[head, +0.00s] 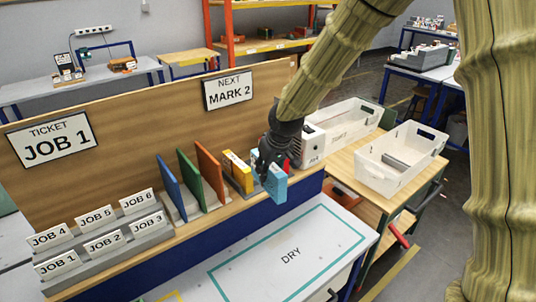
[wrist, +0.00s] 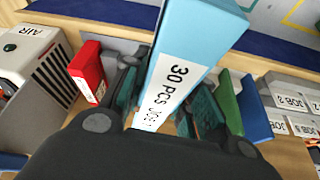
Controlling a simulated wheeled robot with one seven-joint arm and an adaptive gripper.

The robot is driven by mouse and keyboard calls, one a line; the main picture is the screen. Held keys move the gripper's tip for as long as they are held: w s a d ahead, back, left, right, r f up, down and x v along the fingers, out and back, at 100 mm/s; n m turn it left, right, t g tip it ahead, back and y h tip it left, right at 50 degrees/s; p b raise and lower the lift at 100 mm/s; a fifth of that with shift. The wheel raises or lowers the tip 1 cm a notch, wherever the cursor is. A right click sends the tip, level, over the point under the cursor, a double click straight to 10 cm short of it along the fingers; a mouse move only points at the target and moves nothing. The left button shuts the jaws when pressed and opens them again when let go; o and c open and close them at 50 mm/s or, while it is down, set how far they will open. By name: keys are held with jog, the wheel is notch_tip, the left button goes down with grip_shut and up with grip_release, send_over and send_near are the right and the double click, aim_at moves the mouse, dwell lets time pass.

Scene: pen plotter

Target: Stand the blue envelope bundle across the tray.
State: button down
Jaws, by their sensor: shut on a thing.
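The blue envelope bundle (head: 275,184) is in my gripper (head: 268,160) at the right part of the wooden shelf. In the wrist view the light blue bundle (wrist: 195,42) stands out between the fingers, with a white label reading "30 PCS" and a job number partly hidden. My gripper is shut on it. A yellow bundle (head: 237,172) stands just left of the gripper. A red bundle (wrist: 88,72) stands on the other side, mostly hidden in the head view. I cannot tell which piece is the tray; grey holder parts around the bundles are largely covered by my gripper.
Blue (head: 171,188), green (head: 189,182) and orange (head: 209,172) upright panels stand left of the yellow bundle. JOB cards (head: 103,243) fill the shelf's left end. A white AIR machine (head: 310,147) stands close right. The white DRY area (head: 290,255) below is clear.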

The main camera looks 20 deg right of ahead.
jog(key=s+a+f+m+h, duration=0.1)
jog(key=s+a+f+m, duration=0.1)
jog(key=s+f, duration=0.8)
notch_tip(320, 180, down, 5)
jog(key=shift+s+a+r+m, duration=0.1)
jog(key=shift+s+a+m, duration=0.25)
jog(key=shift+a, duration=0.45)
